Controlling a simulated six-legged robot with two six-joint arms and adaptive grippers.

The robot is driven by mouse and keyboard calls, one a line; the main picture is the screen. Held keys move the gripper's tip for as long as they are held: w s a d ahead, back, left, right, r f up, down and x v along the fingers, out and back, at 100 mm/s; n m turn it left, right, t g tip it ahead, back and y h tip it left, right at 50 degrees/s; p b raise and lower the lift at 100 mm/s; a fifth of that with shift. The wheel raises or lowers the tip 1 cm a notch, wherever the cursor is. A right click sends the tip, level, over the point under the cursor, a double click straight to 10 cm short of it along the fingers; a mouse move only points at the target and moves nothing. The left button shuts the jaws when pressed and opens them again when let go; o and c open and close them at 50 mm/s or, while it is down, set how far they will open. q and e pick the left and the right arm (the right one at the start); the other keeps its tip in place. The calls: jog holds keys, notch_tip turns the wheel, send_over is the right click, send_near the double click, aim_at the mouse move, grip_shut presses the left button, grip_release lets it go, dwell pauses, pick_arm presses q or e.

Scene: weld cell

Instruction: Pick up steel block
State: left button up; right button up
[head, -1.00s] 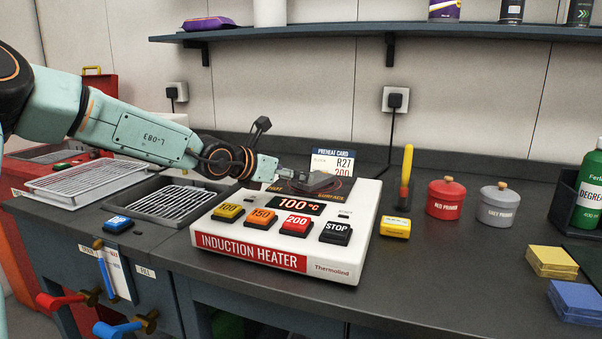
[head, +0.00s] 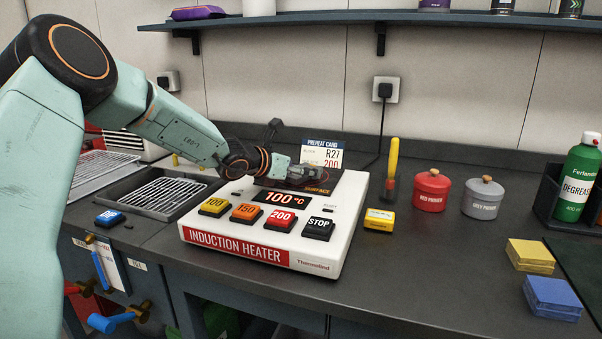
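The white induction heater (head: 345,225) stands on the bench and its display reads 100 °C. My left gripper (head: 302,173) is low over the dark heating surface at the heater's back, in front of the preheat card (head: 322,153). A small dark grey shape at the fingertips may be the steel block, but it blends with the fingers and the surface. I cannot tell whether the fingers are open or shut on it. My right gripper is out of view.
Yellow, orange, red and black buttons line the heater's front. A yellow box (head: 379,220), a yellow-handled tool (head: 392,165), a red pot (head: 432,190) and a grey pot (head: 482,198) stand to the right. A wire-rack tray (head: 160,196) is at left.

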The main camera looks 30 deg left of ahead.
pick_arm(q)
jog(key=shift+d+r, duration=0.2)
jog(key=shift+d, duration=0.1)
jog(key=shift+c, duration=1.2)
jog(key=shift+a+f, duration=0.1)
jog(key=shift+a, duration=0.1)
jog(key=c, duration=1.5)
jog(key=shift+w+r, duration=0.15)
jog(key=shift+r, duration=0.05)
grip_shut()
